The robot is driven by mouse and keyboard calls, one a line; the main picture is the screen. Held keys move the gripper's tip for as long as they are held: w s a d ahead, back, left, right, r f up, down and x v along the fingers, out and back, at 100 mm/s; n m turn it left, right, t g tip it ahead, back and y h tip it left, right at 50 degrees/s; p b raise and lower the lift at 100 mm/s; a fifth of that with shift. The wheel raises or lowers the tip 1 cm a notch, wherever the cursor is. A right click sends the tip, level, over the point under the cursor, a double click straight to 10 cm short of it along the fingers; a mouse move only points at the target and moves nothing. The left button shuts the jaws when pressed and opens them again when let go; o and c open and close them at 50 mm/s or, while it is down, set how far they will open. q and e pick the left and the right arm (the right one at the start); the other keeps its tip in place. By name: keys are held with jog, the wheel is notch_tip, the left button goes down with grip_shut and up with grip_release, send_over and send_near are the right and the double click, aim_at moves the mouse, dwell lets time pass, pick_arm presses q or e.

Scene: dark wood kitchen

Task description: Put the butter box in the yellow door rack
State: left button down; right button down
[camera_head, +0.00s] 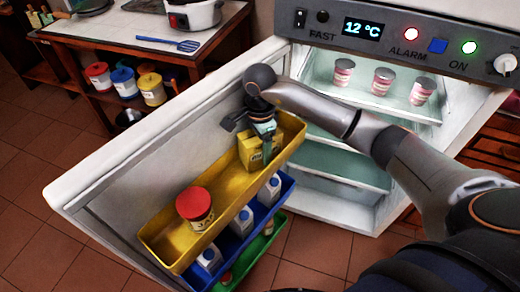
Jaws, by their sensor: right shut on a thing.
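The yellow butter box (250,154) is at the far end of the yellow door rack (165,246), within its outline. I cannot tell whether its base touches the rack floor. My right gripper (266,146) reaches down from above and is shut on the butter box, covering part of its upper side. The yellow rack is the top one on the open fridge door. A jar with a red lid (194,206) stands in its near part. My left gripper is not in view.
Below are a blue rack (262,212) with white cartons (242,221) and a green rack (262,246). The open fridge door (130,175) stands left of the fridge. Striped jars (383,80) stand on the upper fridge shelf. The yellow rack is clear between jar and box.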

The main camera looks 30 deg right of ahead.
jog(key=shift+f, duration=0.5)
jog(key=shift+f, duration=0.2)
jog(key=shift+c, duration=1.5)
grip_release()
jog(key=shift+r, duration=0.15)
notch_tip(320, 180, up, 12)
jog(key=shift+r, duration=0.1)
